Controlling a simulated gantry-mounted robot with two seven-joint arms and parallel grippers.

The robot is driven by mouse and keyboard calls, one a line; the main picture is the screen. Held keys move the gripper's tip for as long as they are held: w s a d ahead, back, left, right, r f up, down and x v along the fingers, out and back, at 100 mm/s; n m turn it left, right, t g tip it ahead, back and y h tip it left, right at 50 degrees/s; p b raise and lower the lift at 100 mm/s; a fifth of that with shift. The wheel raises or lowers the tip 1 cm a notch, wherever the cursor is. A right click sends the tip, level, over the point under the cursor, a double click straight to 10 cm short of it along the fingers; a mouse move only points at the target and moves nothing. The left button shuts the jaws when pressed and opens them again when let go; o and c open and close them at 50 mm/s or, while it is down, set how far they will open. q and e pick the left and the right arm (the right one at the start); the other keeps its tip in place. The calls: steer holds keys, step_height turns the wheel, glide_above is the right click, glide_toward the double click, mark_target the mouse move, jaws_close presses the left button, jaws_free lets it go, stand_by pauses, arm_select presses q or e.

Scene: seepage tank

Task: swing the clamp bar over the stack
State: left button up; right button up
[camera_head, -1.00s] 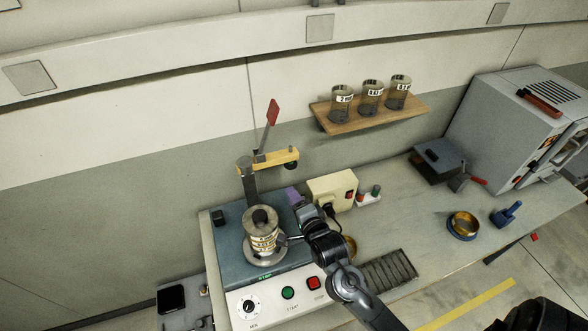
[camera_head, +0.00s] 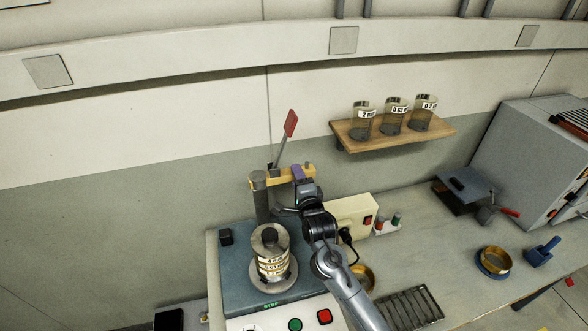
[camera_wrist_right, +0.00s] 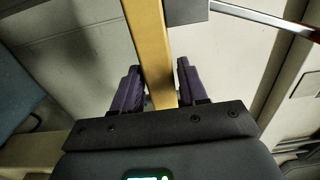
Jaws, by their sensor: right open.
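The yellow clamp bar (camera_head: 269,181) sits on top of the dark post (camera_head: 262,207) and points right, away from the stack. A lever with a red handle (camera_head: 290,124) rises from the bar. The sieve stack (camera_head: 271,262) stands upright on the blue-grey shaker, in front of the post. My right gripper (camera_head: 298,173) is at the bar's free end. In the right wrist view the purple fingers of the gripper (camera_wrist_right: 160,85) are open on either side of the bar (camera_wrist_right: 152,45), with a visible gap at least on the right. My left gripper is not in view.
A cream box (camera_head: 352,217) with a red switch stands right of the shaker (camera_head: 232,262), close to my right arm. A wooden shelf (camera_head: 360,143) with three labelled jars is above right. A brass sieve (camera_head: 495,260) lies farther right.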

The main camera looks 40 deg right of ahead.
steer(key=shift+x, duration=1.85)
jaws_close()
